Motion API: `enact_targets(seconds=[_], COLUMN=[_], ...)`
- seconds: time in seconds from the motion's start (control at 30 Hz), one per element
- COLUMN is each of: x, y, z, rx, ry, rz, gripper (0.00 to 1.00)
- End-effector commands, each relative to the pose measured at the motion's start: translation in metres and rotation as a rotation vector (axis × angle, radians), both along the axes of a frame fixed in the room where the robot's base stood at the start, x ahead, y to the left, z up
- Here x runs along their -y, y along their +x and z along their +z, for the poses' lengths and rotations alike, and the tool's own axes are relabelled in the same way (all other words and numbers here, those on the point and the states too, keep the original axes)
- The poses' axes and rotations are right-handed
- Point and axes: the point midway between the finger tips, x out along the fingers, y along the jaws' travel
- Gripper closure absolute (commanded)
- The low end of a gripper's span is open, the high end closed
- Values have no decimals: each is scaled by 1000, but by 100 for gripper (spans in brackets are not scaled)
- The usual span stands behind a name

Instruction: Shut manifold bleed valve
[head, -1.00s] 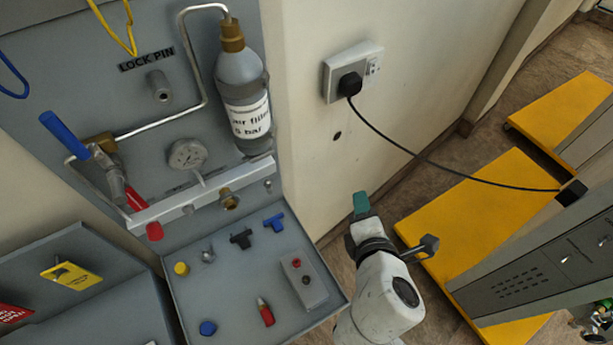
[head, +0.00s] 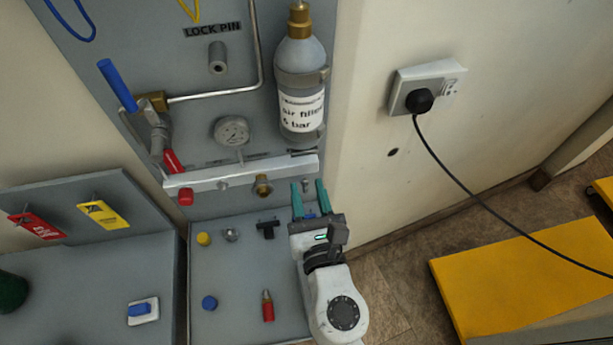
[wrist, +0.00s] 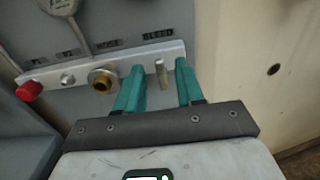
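The manifold (head: 215,179) is a pale metal bar on the grey panel. It also shows in the wrist view (wrist: 130,66). The bleed valve is a small metal stem near the bar's right end, under a label that seems to read BLEED; it shows in the head view (head: 305,184) and the wrist view (wrist: 161,73). My gripper (head: 309,192) is open, its two teal fingers pointing at the bar. In the wrist view the stem appears between the fingertips (wrist: 159,69), with gaps on both sides. I cannot tell how deep the fingers reach around it.
A brass fitting (head: 263,186) sits left of the stem, and a red cap (head: 185,197) at the bar's left end. A gauge (head: 231,131) and bottle (head: 301,90) are above. Loose parts lie on the grey shelf (head: 235,290) below. A wall with a plugged socket (head: 427,86) stands right.

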Motion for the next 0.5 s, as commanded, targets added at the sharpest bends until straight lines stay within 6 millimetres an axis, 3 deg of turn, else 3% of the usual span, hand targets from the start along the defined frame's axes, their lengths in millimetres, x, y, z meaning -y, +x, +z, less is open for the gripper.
enact_targets(seconds=[0.2, 0.5], x=[-6, -8], y=[25, 30], z=[0, 0], rx=[0, -1], ry=[0, 2], rz=[-2, -2], gripper=[63, 63])
